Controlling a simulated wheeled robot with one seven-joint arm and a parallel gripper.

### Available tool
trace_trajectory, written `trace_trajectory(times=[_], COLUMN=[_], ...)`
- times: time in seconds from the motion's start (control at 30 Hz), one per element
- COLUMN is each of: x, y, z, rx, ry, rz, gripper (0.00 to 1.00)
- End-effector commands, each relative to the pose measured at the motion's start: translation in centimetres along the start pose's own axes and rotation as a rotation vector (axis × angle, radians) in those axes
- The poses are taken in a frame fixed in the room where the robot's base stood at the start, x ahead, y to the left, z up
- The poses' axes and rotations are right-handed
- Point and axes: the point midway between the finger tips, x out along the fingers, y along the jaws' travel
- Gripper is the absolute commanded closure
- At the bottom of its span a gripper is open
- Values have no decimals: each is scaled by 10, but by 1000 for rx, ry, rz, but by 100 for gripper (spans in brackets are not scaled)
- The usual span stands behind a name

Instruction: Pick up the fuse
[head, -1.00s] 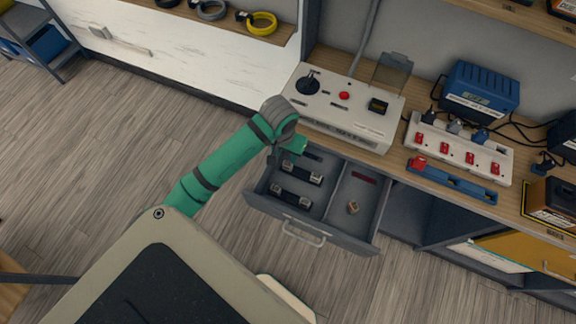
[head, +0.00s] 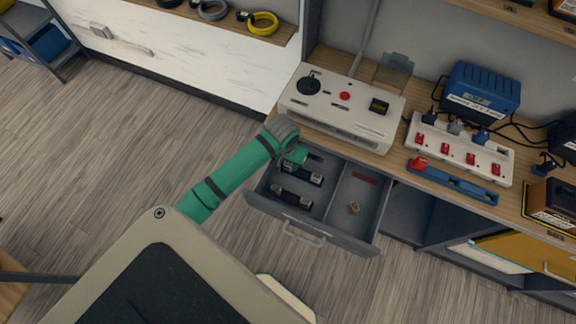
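An open grey drawer (head: 272,207) under the bench holds fuses in its left compartment. One fuse (head: 291,197), dark with metal ends, lies near the drawer's front. A dark strip shows farther back, too small to identify. My green arm reaches in from the lower left, and my gripper (head: 297,157) is at the back left of the drawer, above or beside the rear fuse. Its fingers are hidden by the wrist, so I cannot see whether they are open or touching a fuse.
The right compartment (head: 343,222) holds a small tan piece (head: 353,208) and a red strip (head: 366,179). A white control box (head: 340,112) stands on the bench just above the drawer. A power strip (head: 460,148) and a blue charger (head: 481,91) stand to the right.

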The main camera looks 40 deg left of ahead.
Motion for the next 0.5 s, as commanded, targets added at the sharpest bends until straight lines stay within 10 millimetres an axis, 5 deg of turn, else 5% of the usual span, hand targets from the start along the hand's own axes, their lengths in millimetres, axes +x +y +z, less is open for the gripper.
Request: trace_trajectory(times=[0.07, 0.2, 0.5], x=[0, 0, -1], y=[0, 0, 0], z=[0, 0, 0], rx=[0, 0, -1], ry=[0, 0, 0], rz=[0, 0, 0], gripper=[65, 95, 95])
